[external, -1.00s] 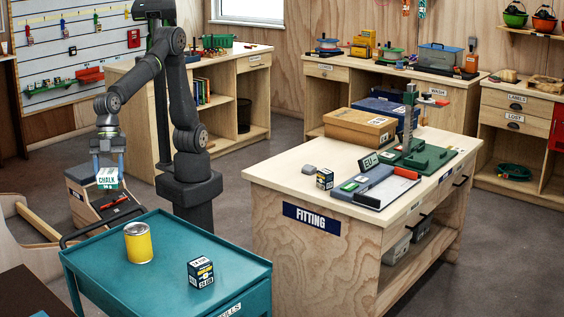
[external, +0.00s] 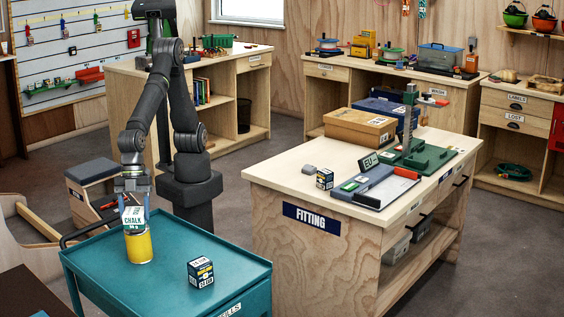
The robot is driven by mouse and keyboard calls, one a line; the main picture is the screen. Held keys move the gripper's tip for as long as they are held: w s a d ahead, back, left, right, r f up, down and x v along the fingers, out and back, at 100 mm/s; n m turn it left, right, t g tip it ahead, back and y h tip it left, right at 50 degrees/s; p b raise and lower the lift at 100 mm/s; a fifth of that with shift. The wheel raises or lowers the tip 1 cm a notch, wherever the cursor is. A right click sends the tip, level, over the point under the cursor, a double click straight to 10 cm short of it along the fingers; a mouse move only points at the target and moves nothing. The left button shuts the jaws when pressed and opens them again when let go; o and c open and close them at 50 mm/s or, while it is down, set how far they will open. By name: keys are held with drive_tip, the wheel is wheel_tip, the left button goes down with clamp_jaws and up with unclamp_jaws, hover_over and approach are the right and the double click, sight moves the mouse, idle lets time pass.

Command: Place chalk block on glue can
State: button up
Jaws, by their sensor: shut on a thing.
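My gripper (external: 133,196) is shut on the chalk block (external: 134,221), a white block with a green band and the word CHALK. The block is over the yellow glue can (external: 139,248), which stands upright on the teal cart. The block's lower edge meets or overlaps the can's top in this view, and it hides the can's lid. I cannot tell whether the two touch. The block looks slightly tilted.
The teal cart (external: 232,255) has a raised rim and a dark handle at its left. A dark blue and white box (external: 200,272) stands on it, right of the can. The wooden FITTING bench (external: 270,174) is to the right. The cart top between is clear.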

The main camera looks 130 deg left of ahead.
drive_tip(key=shift+f, duration=0.6)
drive_tip(key=shift+f, duration=0.1)
drive_tip(key=o, duration=1)
drive_tip(key=shift+c, duration=0.2)
drive_tip(key=v, duration=1.2)
